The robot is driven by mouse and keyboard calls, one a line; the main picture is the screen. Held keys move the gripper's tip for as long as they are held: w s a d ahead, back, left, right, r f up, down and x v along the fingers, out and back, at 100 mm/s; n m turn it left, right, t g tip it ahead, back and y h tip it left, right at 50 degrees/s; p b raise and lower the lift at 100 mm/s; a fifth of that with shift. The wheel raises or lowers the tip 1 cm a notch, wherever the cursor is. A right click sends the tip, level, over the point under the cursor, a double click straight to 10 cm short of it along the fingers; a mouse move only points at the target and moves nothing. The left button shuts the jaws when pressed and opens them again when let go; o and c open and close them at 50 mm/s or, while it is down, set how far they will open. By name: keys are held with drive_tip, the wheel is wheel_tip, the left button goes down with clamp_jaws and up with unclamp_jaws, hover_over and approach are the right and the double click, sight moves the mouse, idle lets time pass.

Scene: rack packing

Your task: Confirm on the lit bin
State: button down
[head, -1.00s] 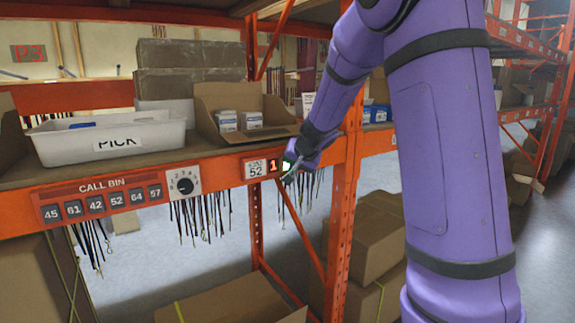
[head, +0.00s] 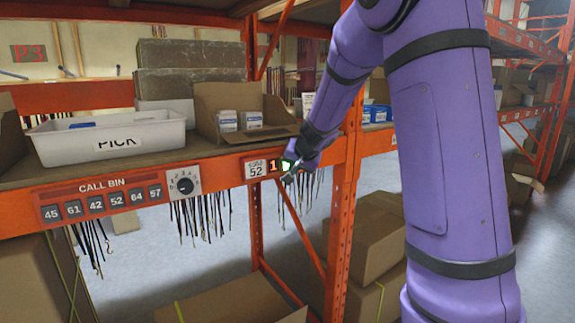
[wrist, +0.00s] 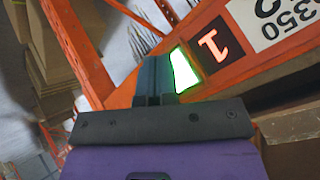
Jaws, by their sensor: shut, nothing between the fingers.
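My gripper (head: 290,174) is shut and empty at the beam. In the wrist view its fingertips (wrist: 154,66) are right beside the button's left edge and overlap it slightly. I cannot tell whether they touch it.
A white PICK tote (head: 108,142) and an open cardboard bin (head: 203,112) with small boxes sit on the shelf. The beam carries a CALL BIN panel (head: 103,200) and a dial (head: 185,185). An orange upright (head: 345,210) stands close to the right of my gripper.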

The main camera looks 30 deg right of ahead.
drive_tip(key=shift+w, duration=0.1)
drive_tip(key=shift+w, duration=0.3)
drive_tip(key=shift+w, duration=0.4)
idle(0.8)
drive_tip(key=shift+s, duration=0.8)
drive_tip(key=shift+s, duration=0.1)
drive_tip(key=shift+s+d, duration=0.1)
drive_tip(key=shift+s, duration=2.35)
